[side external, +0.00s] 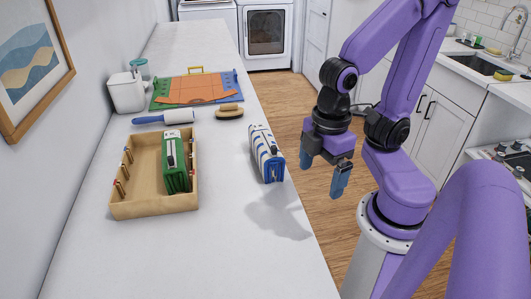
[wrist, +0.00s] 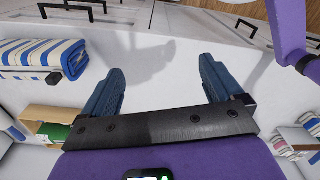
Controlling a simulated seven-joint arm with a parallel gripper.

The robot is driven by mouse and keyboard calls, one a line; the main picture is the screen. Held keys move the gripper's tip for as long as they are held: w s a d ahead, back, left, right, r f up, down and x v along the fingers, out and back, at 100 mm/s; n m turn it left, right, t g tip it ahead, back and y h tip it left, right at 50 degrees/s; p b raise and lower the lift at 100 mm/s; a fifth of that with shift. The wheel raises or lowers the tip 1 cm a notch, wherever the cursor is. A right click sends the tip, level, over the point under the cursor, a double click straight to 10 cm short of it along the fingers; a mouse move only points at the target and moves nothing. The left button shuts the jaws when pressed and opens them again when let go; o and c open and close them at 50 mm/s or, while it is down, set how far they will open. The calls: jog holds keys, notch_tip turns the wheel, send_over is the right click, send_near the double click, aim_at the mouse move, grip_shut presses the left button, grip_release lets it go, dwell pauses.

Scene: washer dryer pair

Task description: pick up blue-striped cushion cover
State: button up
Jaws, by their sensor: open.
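The blue-striped cushion cover (side external: 266,152) is a folded white and blue block standing on the white counter near its right edge in the side view. In the wrist view the blue-and-white striped cover (wrist: 42,55) is at the upper left, outside the jaws. My gripper (side external: 323,176) is open and empty, to the right of the cover and apart from it in the side view. In the wrist view the two blue fingers of my gripper (wrist: 160,82) are spread wide, with only bare white surface and a shadow between them.
A wooden tray (side external: 155,208) holding a green folded item (side external: 176,162) stands left of the cover. A brush (side external: 229,112), a lint roller (side external: 165,118), a folding board (side external: 197,88) and a white container (side external: 127,92) are farther back. The front counter is clear.

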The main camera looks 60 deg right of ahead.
jog(key=n+t+h, duration=0.9)
jog(key=n+t, duration=0.1)
jog(key=n, duration=0.5)
send_near(271, 156)
jog(key=x, duration=0.6)
jog(key=shift+s+d+f, duration=0.25)
jog(key=shift+s+d, duration=0.05)
jog(key=shift+x, duration=3.25)
jog(key=shift+a+f, duration=0.1)
jog(key=shift+f, duration=0.05)
jog(key=c, duration=1.3)
